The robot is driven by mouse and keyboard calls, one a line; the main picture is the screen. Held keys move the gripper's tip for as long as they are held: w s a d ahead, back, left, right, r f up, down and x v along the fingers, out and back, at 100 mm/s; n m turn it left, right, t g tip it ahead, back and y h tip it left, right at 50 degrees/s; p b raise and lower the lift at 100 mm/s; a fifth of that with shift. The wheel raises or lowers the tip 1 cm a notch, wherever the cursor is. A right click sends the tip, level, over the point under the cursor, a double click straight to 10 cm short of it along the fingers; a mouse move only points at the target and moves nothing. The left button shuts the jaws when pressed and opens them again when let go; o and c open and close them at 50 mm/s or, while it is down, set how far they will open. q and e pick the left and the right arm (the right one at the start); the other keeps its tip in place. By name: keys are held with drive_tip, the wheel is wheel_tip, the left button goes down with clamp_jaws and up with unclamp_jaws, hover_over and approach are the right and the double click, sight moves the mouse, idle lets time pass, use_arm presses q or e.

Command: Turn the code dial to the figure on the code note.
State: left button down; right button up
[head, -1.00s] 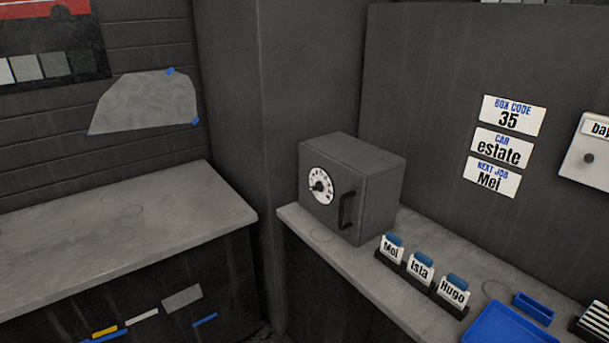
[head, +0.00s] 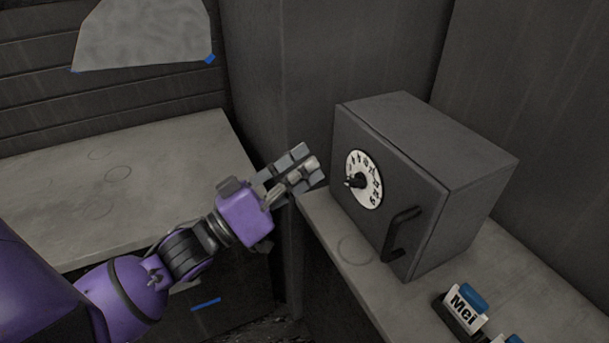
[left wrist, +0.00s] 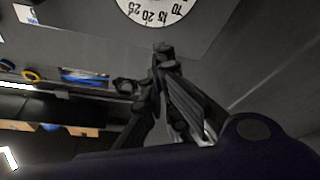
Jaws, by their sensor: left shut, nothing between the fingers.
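The code dial is a round white dial (head: 364,179) with dark figures and a black knob in its middle, on the front of a dark grey box (head: 430,160) with a black handle. In the left wrist view the dial (left wrist: 154,8) is cut off at the top edge, and 15, 20 and 25 can be read upside down. My left gripper (head: 310,172) is shut and empty, just left of the dial and apart from it. It also shows in the left wrist view (left wrist: 162,50). The code note and my right gripper are out of view.
The box stands on a grey counter (head: 352,247). Another grey worktop (head: 110,190) lies at the left, with a gap between. A grey film sheet (head: 145,35) hangs on the wall.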

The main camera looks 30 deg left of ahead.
sight(356, 182)
use_arm(q)
drive_tip(key=w+d+f, duration=0.1)
drive_tip(key=w+d, duration=0.3)
drive_tip(key=shift+w+d+f+p, duration=0.25)
drive_tip(key=shift+d+f+p, duration=0.1)
drive_tip(key=shift+p, duration=0.1)
idle(0.3)
